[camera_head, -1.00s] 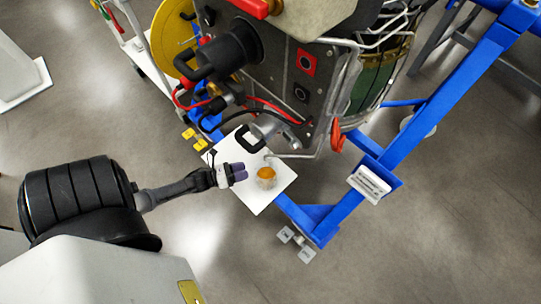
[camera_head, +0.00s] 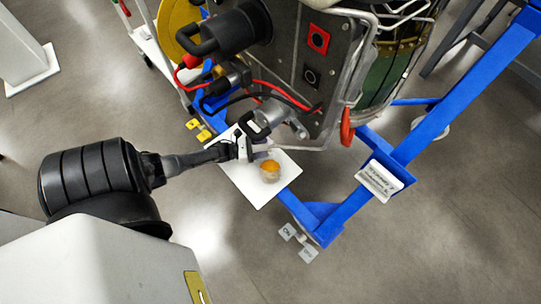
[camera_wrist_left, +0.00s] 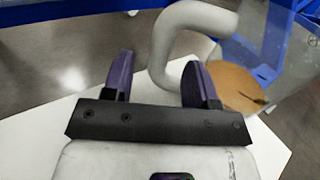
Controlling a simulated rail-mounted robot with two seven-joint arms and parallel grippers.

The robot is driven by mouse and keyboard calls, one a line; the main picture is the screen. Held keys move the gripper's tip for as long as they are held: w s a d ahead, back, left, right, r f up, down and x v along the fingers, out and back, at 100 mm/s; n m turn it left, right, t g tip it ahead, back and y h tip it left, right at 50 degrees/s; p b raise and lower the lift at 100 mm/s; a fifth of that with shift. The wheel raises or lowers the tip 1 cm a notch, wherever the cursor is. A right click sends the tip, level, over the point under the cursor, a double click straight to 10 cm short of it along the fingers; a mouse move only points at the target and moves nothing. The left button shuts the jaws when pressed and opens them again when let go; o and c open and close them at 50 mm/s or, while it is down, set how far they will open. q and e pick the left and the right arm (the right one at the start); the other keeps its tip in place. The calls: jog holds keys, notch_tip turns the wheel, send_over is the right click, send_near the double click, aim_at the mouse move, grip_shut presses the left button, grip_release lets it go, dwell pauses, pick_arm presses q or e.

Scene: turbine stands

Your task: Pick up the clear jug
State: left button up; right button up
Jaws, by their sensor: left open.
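The clear jug (camera_head: 270,173) with amber contents stands on a white flat board (camera_head: 245,183) in the head view. In the left wrist view the jug (camera_wrist_left: 275,35) is at the upper right, with its pale curved handle (camera_wrist_left: 192,14) reaching left. My left gripper (camera_head: 257,152) is just to the upper left of the jug. In the wrist view its two purple fingers (camera_wrist_left: 158,62) are apart, and part of the handle shows between and beyond them. Whether they touch it I cannot tell. My right gripper is not in view.
A blue stand frame (camera_head: 430,110) carries the turbine (camera_head: 320,70) right behind the board, with hoses and a black cylinder (camera_head: 235,32) overhanging near my gripper. A white sign (camera_head: 379,181) hangs on the frame.

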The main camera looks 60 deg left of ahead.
pick_arm(q)
jog(key=shift+r+b+x, duration=0.15)
jog(key=shift+b+x, duration=0.45)
jog(key=shift+x, duration=0.8)
jog(key=shift+r+b+x, duration=0.15)
jog(key=shift+b+x, duration=0.4)
jog(key=shift+x, duration=0.85)
jog(key=shift+s, duration=0.1)
jog(key=shift+c, duration=0.3)
grip_shut()
